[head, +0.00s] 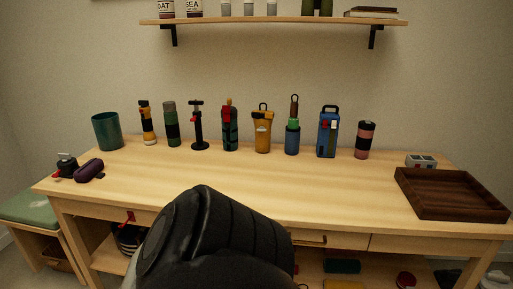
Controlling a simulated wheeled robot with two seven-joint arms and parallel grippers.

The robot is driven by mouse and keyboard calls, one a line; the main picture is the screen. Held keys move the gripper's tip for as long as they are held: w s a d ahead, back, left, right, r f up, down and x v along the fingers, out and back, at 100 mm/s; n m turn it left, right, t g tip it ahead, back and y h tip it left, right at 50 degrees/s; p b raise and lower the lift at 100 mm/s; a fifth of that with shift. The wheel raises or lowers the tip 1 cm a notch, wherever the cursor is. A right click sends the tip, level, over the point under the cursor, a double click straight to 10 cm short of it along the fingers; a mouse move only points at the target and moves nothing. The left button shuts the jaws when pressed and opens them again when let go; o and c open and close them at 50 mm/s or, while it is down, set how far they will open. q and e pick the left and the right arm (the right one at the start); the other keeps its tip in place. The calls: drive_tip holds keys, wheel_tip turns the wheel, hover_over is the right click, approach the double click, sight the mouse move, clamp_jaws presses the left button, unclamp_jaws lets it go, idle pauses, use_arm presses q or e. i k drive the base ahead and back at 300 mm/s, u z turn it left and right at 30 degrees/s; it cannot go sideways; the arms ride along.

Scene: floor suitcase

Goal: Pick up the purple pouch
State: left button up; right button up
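A dark purple pouch (89,170) lies on the left end of the wooden desk. It is rounded and long, and sits near the desk's left edge. Neither of my grippers shows in the head view. A black link of my own arm fills the bottom middle and hides part of the desk's front.
The wooden desk (290,195) has a wide clear middle. A teal cup (106,131) stands behind the pouch, with a small dark item (67,165) beside it. Several bottles line the back. A brown tray (450,193) lies at the right. A shelf (275,20) hangs above.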

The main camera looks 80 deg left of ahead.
sight(87, 172)
drive_tip(key=u, duration=3.8)
drive_tip(key=i, duration=0.45)
drive_tip(key=z, duration=0.05)
